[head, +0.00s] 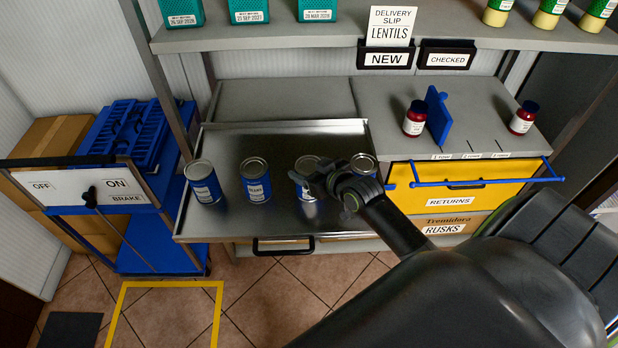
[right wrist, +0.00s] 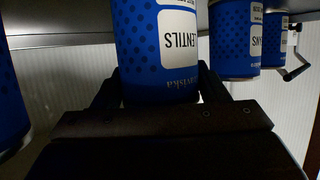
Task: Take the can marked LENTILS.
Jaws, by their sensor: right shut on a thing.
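The can marked LENTILS shows in the right wrist view (right wrist: 165,40), blue with dark dots and a white label; its first letter is out of sight. In the head view it is the third can from the left (head: 308,193) on the steel tray (head: 225,226), partly hidden by my right gripper (head: 316,184). That gripper is shut on it, a jaw at each side. I cannot tell whether it still touches the tray. My left gripper is not in view.
Two blue cans (head: 203,184) (head: 255,182) stand to the left, another (head: 362,164) close to the right, behind my wrist. A blue trolley (head: 140,215) stands left of the tray. A blue divider (head: 437,116) and red jars (head: 414,118) are on the right counter. A shelf (head: 280,32) hangs above.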

